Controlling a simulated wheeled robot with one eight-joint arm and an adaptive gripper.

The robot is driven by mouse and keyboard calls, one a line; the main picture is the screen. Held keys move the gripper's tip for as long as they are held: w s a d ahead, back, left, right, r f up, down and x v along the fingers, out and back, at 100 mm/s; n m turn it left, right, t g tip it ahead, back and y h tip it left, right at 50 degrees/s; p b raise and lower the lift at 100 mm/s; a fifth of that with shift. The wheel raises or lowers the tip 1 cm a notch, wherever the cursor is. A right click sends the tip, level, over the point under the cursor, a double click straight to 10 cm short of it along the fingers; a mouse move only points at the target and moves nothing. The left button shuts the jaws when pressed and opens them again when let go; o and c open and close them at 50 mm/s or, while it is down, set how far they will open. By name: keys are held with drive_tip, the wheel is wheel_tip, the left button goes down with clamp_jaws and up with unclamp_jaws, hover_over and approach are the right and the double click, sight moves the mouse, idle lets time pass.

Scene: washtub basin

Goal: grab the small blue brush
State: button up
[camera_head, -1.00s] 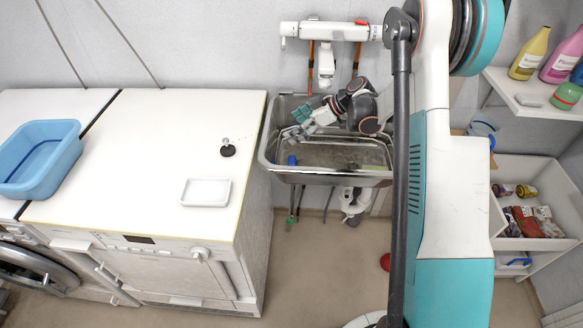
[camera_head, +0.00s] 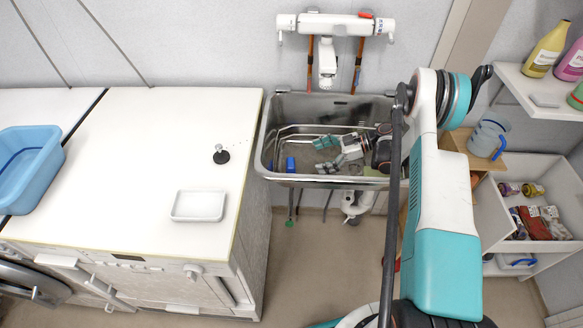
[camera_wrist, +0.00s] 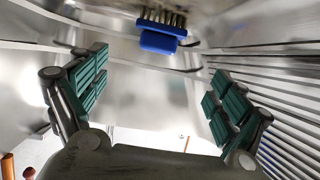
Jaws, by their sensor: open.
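The small blue brush (camera_head: 291,164) is inside the metal basin (camera_head: 268,140), near its left wall. In the wrist view the brush (camera_wrist: 160,38) shows at the top centre, with a blue body and pale bristles. My gripper (camera_head: 324,155) is down in the basin, to the right of the brush, and points left towards it. In the wrist view my gripper (camera_wrist: 161,72) has its two green-padded fingers spread wide, with nothing between them. The brush is beyond the fingertips and apart from them.
The basin walls stand close around my gripper. A wall tap (camera_head: 327,62) hangs above the basin's back. To the left, a white worktop (camera_head: 140,140) holds a white tray (camera_head: 199,206) and a dark stopper (camera_head: 221,155). Shelves with bottles (camera_head: 546,50) stand at the right.

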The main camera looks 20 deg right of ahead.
sight(290, 162)
drive_tip(key=b+x, duration=0.1)
drive_tip(key=x, duration=0.5)
drive_tip(key=shift+w+b+x, duration=0.1)
drive_tip(key=shift+b+x, duration=0.7)
drive_tip(key=shift+x, duration=0.55)
drive_tip(key=shift+w+b+x, duration=0.15)
drive_tip(key=shift+b+x, duration=0.6)
drive_tip(key=shift+x, duration=0.6)
drive_tip(key=shift+d, duration=0.1)
drive_tip(key=shift+c, duration=0.2)
drive_tip(key=c, duration=1.2)
